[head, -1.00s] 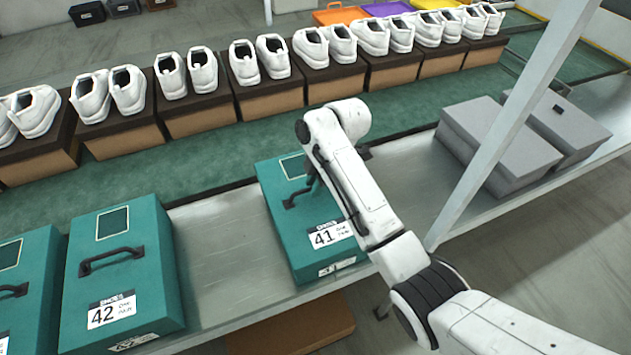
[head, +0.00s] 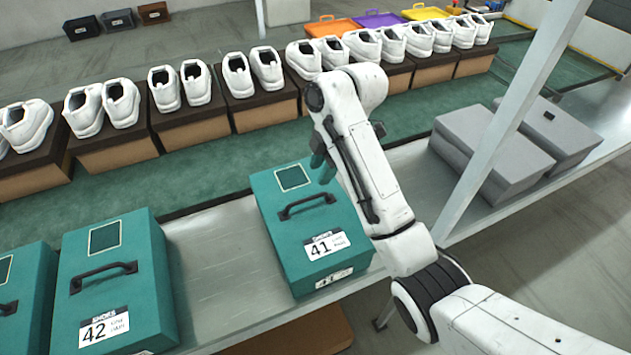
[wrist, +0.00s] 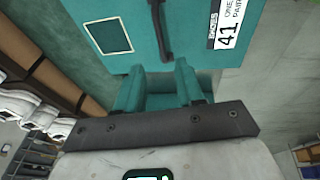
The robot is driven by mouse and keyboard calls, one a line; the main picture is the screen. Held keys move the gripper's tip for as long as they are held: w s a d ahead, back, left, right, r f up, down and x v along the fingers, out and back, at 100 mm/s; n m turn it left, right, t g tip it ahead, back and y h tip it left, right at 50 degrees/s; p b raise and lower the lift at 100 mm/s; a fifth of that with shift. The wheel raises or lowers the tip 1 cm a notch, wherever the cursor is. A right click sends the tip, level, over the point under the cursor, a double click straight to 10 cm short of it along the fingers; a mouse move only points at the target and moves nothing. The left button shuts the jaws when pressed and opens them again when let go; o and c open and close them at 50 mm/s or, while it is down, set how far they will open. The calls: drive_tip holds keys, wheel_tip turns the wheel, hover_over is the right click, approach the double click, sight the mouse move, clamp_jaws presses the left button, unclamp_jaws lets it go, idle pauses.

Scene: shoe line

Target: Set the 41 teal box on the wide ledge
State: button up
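The teal box labelled 41 (head: 345,262) stands upright on a grey metal ledge (head: 225,285), its black handle (head: 307,205) lying free on the lid. The same teal box fills the top of the wrist view (wrist: 185,45), with its label and handle showing. My gripper (head: 322,165) is off the handle, near the box's far right corner. In the wrist view, its two teal fingers (wrist: 160,75) are spread with a gap and nothing held between them. Part of the far side of the box is hidden behind my arm.
The teal box 42 (head: 110,275) stands left on the ledge, with another teal box (head: 25,290) beside it. Grey boxes (head: 490,150) lie at right, behind a slanted post (head: 505,125). White shoes on brown boxes line the green belt (head: 200,190) behind.

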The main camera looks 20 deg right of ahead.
drive_tip(key=shift+p+v, duration=0.55)
drive_tip(key=shift+v, duration=0.7)
drive_tip(key=s+a+f+m, duration=0.1)
drive_tip(key=s+f+m, duration=0.8)
drive_tip(key=s+f, duration=0.55)
drive_tip(key=s+d+m+h, duration=0.1)
drive_tip(key=s+d+m, duration=0.2)
drive_tip(key=s, duration=0.8)
drive_tip(key=s+d+f+m+h, duration=0.1)
drive_tip(key=s+d+m+h, duration=0.1)
drive_tip(key=s+m, duration=0.5)
drive_tip(key=s+d, duration=0.1)
drive_tip(key=s, duration=0.3)
drive_tip(key=shift+s+g, duration=0.2)
drive_tip(key=shift+g, duration=0.1)
drive_tip(key=shift+f, duration=0.1)
